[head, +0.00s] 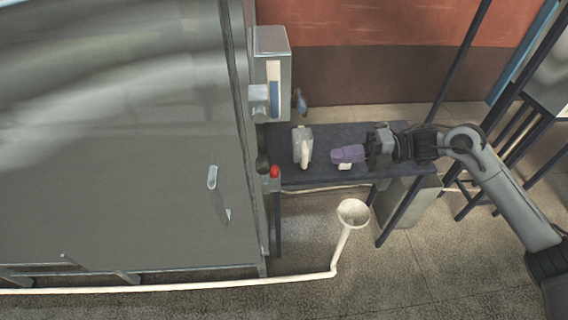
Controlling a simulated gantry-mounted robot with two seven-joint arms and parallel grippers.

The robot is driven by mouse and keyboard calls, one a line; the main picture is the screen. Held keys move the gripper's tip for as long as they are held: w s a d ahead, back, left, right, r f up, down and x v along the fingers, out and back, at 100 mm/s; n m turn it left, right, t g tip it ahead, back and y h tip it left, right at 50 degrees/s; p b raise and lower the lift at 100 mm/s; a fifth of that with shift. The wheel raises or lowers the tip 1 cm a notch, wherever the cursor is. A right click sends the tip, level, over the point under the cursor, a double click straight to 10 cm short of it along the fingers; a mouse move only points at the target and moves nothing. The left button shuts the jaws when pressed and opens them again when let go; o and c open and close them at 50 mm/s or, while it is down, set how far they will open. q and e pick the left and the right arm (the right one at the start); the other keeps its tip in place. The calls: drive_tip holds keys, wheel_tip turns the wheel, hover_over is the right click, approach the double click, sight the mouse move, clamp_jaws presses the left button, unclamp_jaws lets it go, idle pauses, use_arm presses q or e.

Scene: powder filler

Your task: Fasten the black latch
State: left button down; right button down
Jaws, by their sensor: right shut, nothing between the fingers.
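A small black part (262,163), which looks like the black latch, sits at the right edge of the big grey metal cabinet (120,180). It is small and dark, and I cannot tell whether it is fastened. My right gripper (336,155), with purple fingers, reaches in from the right over the dark table. It is shut and empty, pointing left, well to the right of the black part and apart from it. My left gripper is not in view.
A grey-and-cream device (303,147) stands on the dark table (350,132) between my right gripper and the cabinet. A red knob (275,171) and a control box (271,75) are on the cabinet side. A white funnel (353,212) on a pipe stands in front.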

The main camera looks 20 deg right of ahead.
drive_tip(key=p, duration=0.5)
approach(261, 144)
drive_tip(key=s+a+f, duration=0.2)
drive_tip(key=a+f, duration=0.2)
drive_tip(key=shift+w+a+f, duration=0.15)
drive_tip(key=shift+a+f, duration=0.05)
drive_tip(key=shift+a, duration=0.2)
drive_tip(key=shift+w+a+f, duration=0.1)
drive_tip(key=shift+a+f, duration=0.1)
drive_tip(key=shift+a, duration=0.25)
